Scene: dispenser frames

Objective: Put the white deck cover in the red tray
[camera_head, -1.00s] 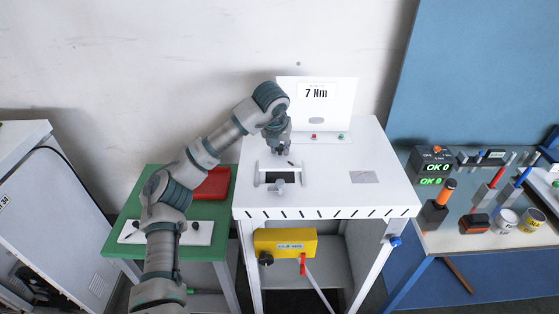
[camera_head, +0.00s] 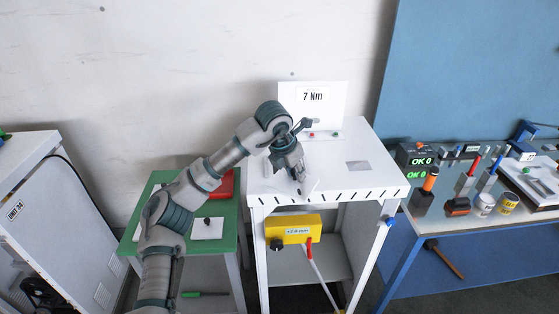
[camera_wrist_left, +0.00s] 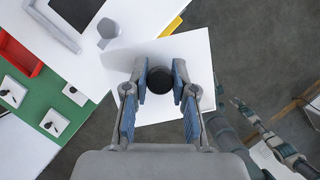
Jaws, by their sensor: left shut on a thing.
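My left gripper (camera_head: 302,178) is shut on the black knob of a white deck cover (camera_wrist_left: 190,60) near the front edge of the white stand. In the left wrist view the knob (camera_wrist_left: 159,80) sits between the fingers (camera_wrist_left: 160,78), and the square cover lies below them. In the head view the cover is hard to tell from the white stand. The red tray (camera_head: 227,184) stands on the green table, left of the stand and partly behind my left arm. It also shows in the left wrist view (camera_wrist_left: 18,58).
The white stand (camera_head: 350,185) carries a 7 Nm sign (camera_head: 312,99). The green table (camera_head: 226,248) holds white plates with black knobs (camera_head: 208,228) in front of the tray. A yellow box (camera_head: 290,228) hangs under the stand. A tool bench (camera_head: 480,225) stands at right.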

